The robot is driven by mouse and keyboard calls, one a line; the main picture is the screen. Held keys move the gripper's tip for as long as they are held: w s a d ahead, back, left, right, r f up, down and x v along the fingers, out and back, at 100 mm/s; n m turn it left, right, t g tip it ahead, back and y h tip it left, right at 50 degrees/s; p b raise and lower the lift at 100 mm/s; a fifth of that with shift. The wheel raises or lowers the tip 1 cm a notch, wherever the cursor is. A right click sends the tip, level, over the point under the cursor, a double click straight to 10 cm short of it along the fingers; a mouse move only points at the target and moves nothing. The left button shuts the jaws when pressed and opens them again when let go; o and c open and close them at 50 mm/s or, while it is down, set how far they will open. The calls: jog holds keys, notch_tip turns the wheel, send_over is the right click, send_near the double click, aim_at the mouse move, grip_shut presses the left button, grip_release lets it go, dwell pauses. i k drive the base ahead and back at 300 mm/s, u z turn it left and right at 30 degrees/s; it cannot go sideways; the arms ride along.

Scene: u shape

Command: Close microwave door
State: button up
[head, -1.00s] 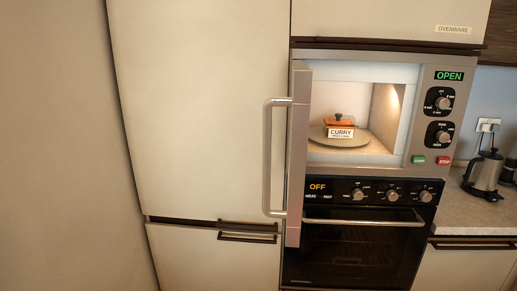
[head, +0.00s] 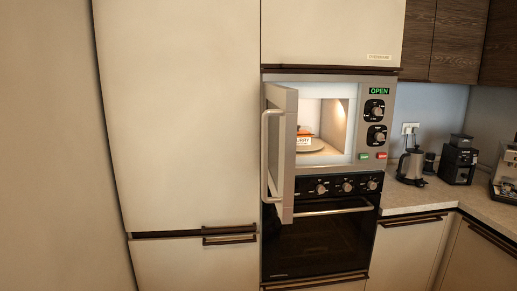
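The microwave (head: 330,79) is built into the cabinet wall, with a lit interior and a green OPEN sign. Its door (head: 285,150) stands open on the left side, swung outward toward me, with a vertical metal handle (head: 265,155) on its outer face. An orange-lidded dish (head: 304,133) with a white label sits on the turntable inside, partly hidden by the door. My gripper is not in view.
A black oven (head: 318,245) with a bar handle sits below the microwave. A tall cream cabinet (head: 175,120) stands to the left. A kettle (head: 410,167) and a coffee grinder (head: 458,160) stand on the right counter (head: 432,194).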

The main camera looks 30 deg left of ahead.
aim_at(280, 102)
jog(key=u, duration=1.4)
jog(key=i, duration=1.5)
jog(key=k, duration=0.3)
